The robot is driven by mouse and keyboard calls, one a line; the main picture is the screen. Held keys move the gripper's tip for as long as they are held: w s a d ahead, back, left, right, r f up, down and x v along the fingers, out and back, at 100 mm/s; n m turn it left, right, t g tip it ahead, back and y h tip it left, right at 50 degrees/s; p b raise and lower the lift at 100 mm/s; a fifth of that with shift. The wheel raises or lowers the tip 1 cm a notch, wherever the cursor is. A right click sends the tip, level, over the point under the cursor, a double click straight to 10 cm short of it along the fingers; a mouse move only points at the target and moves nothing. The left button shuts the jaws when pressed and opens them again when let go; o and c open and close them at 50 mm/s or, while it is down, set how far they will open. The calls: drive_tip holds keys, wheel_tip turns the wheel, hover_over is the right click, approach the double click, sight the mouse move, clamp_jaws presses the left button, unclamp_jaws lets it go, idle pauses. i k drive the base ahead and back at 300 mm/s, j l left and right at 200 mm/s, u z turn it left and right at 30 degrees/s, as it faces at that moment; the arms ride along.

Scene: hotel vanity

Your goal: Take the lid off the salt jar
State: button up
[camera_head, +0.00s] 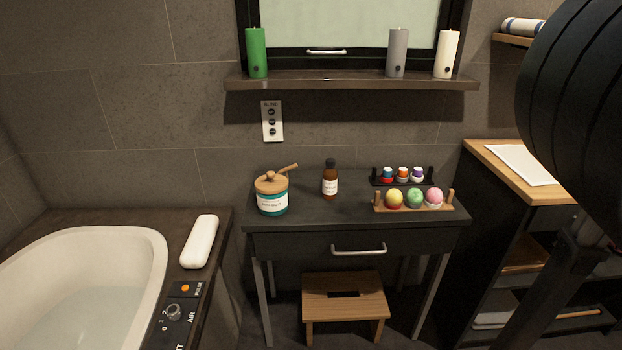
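The salt jar (273,203) stands upright near the left end of the dark vanity table (325,217). It is teal with a white label. Its wooden lid (267,184) sits on top, with a round knob in the middle. A wooden handle, perhaps of a scoop, sticks out at the upper right of the jar. A large dark part of my arm fills the right edge of the head view, well apart from the jar. My gripper's fingers are not visible.
A brown bottle (330,181) stands right of the jar. Racks with small pots (402,174) and coloured bath balls (414,198) are further right. A shelf with candles (350,82) hangs above. A wooden stool (345,292) is below, a bathtub (150,240) left, a cabinet (485,155) right.

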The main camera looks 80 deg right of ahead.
sight(270, 184)
drive_tip(key=z, duration=1.25)
